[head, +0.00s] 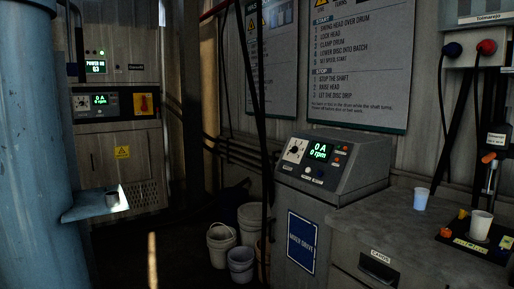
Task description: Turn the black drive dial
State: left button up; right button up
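A small black dial (294,150) sits on a pale square plate at the left of the sloped panel of the grey drive console (336,167). The plate has marks around the dial, too small to read. To its right a green display (320,150) reads 0 A and 0 rpm. Small buttons sit beside and below the display. A similar panel with a 0 A, 0 rpm display (100,100) and a small dial (82,102) is on the tall cabinet at the left. Neither of my grippers is in view.
A large blue column (35,150) with a small shelf (95,203) fills the left. Several buckets (221,243) stand left of the console. A grey bench (440,240) with cups is at the right. A dark hanging cable (262,110) passes left of the console.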

aim_at(294, 149)
jog(key=u, duration=0.55)
jog(key=i, duration=1.55)
jog(key=z, duration=0.8)
jog(key=i, duration=1)
jog(key=z, duration=0.85)
